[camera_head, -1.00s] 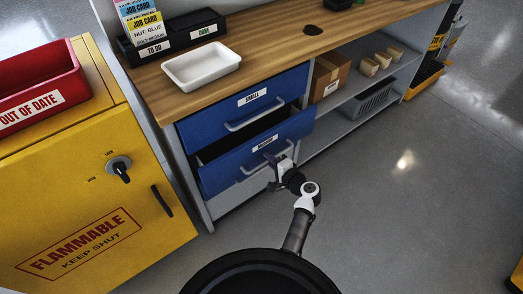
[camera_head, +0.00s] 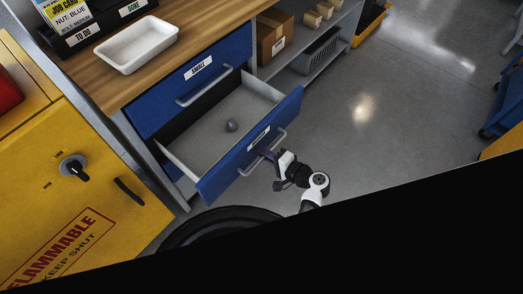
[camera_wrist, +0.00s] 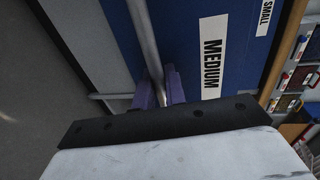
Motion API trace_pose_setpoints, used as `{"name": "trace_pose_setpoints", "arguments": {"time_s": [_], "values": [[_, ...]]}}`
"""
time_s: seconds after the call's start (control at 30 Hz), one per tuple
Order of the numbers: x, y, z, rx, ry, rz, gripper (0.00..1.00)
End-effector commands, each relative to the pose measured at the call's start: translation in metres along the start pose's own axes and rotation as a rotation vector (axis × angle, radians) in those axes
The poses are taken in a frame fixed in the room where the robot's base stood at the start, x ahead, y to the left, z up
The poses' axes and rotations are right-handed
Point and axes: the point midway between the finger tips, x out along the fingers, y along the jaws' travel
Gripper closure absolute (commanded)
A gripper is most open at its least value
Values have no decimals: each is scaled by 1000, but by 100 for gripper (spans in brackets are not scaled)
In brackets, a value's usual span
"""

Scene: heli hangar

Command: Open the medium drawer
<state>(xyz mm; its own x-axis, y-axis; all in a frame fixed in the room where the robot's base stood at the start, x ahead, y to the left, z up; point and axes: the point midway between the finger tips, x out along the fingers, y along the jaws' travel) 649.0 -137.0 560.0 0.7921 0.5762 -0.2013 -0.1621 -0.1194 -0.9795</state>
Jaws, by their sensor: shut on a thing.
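The medium drawer (camera_head: 222,172) is a blue-fronted drawer with a grey inside, and it stands well out from the bench in the head view. A small grey round object (camera_head: 232,125) lies inside it. My gripper (camera_head: 268,154) is at the drawer's front, shut on its bar handle (camera_head: 245,170). In the wrist view, the purple fingers of my gripper (camera_wrist: 158,90) sit on either side of the handle bar (camera_wrist: 146,40), beside the MEDIUM label (camera_wrist: 210,55).
The small drawer (camera_head: 170,105) above is shut. A white tray (camera_head: 137,44) stands on the wooden bench top (camera_head: 205,20). A yellow flammables cabinet (camera_head: 60,200) stands at the left. The grey floor (camera_head: 375,125) to the right of the drawer is clear.

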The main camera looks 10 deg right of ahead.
Motion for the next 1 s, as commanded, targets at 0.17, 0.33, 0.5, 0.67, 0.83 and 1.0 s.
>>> {"name": "trace_pose_setpoints", "arguments": {"time_s": [0.17, 0.33, 0.5, 0.67, 0.83, 1.0], "values": [[-1, 0, -1, 0, 3, -1, 100], [-1, 0, -1, 0, 3, -1, 85], [0, 0, -1, 0, 2, -1, 83], [-2, 0, -1, 0, 2, 0, 83], [-22, 1, -1, 0, 4, 0, 83], [-62, 2, -1, 0, 8, 1, 83]]}}
